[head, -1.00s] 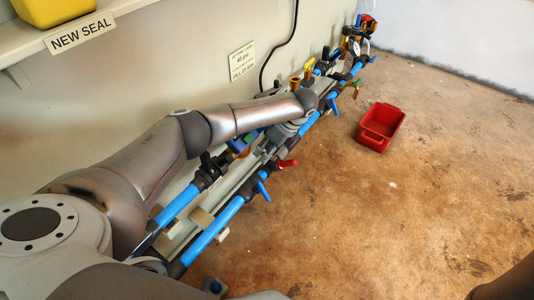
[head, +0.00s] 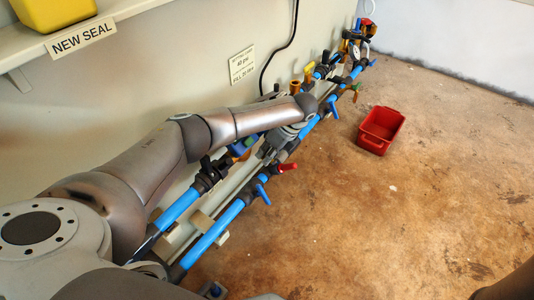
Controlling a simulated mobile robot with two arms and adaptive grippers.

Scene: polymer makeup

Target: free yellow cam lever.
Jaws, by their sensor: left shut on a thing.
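My left arm reaches along the wall over the pipe assembly. Its gripper (head: 270,151) points down among the fittings between the two blue pipe runs. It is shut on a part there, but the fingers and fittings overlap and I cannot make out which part. A small yellow-orange piece (head: 241,151) shows just left of the gripper, beside blue and green parts. Another yellow handle (head: 308,72) stands upright farther back, beyond my wrist. I cannot tell which of these is the cam lever. My right gripper is out of view.
A blue pipe (head: 214,232) with a blue handle (head: 262,194) and a red handle (head: 288,167) runs along the front. A red bin (head: 380,130) stands on the brown floor. A shelf with a yellow container (head: 55,12) is at upper left.

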